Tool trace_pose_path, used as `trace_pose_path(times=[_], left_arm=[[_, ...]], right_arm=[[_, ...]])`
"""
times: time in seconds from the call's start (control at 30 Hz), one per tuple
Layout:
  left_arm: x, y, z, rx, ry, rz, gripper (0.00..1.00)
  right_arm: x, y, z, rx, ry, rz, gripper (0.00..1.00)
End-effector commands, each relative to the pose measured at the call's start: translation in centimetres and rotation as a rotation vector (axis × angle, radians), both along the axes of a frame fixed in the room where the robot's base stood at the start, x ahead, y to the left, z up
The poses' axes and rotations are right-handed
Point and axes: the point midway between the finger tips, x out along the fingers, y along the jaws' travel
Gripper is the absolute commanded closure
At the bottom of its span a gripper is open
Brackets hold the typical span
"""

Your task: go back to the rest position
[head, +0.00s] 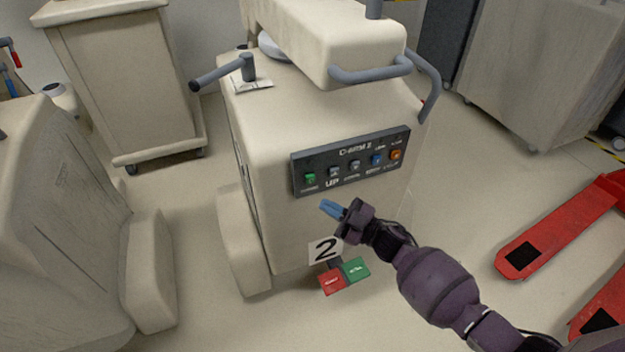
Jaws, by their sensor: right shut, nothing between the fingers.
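My right gripper (331,208) is in the middle of the head view, its arm coming in from the lower right. Its blue fingers are together with nothing between them. It is in front of the beige machine (275,130), just below the dark button panel (350,162); whether it touches the machine I cannot tell. The panel has a row of coloured buttons, green at the left and orange at the right. My left gripper is not in view.
Red forks (560,228) lie at right. Open floor shows between.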

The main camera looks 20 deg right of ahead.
Motion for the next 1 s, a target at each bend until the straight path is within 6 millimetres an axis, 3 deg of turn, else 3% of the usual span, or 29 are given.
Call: trace_pose_path(times=[0.43,0.57,0.77,0.87,1.0], left_arm=[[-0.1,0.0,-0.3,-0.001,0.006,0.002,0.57],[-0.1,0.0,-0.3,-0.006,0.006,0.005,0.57],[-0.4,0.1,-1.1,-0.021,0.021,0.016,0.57],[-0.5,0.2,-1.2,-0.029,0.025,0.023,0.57],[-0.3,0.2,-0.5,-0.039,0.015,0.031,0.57]], right_arm=[[0.2,-0.1,-0.2,-0.019,-0.006,-0.019,1.00],[1.4,-1.0,-0.6,-0.059,0.016,-0.119,1.00],[3.4,-1.8,1.7,-0.083,0.071,-0.321,1.00],[2.6,-2.3,2.8,-0.083,0.133,-0.411,1.00],[-0.7,-3.2,3.5,-0.080,0.266,-0.521,1.00]])
